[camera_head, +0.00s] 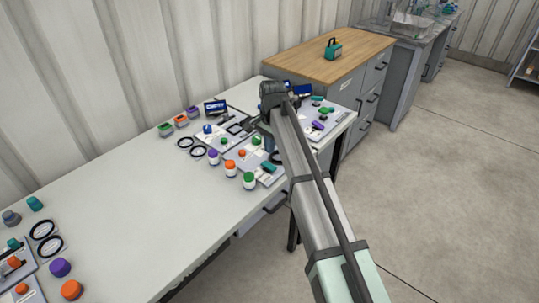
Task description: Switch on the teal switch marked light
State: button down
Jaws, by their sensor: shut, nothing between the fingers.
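A teal switch-like part (269,167) sits on a pale panel on the near table, just left of my arm. Another teal part (317,98) sits on the panel right of my arm. The markings are too small to read, so I cannot tell which one is marked light. My gripper (271,146) is small and dark, pointing down over the middle panels beside my forearm, and is partly hidden by it. It is shut and empty, just above the teal part in the picture. I cannot tell whether it touches anything.
White jars with purple, orange and green lids (230,168) stand left of my arm. Black rings (192,147) and small coloured blocks (181,120) lie behind them. Another panel (22,286) is at the far left. The middle of the white table (130,195) is clear. A wood-topped cabinet (315,57) stands behind.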

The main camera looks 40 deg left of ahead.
notch_tip(320, 180, up, 8)
send_over(266, 163)
jog(key=d, duration=0.2)
dwell(0.3)
jog(key=shift+a, duration=0.65)
jog(key=shift+f, duration=0.1)
jog(key=f, duration=1.4)
jog(key=shift+a, duration=0.3)
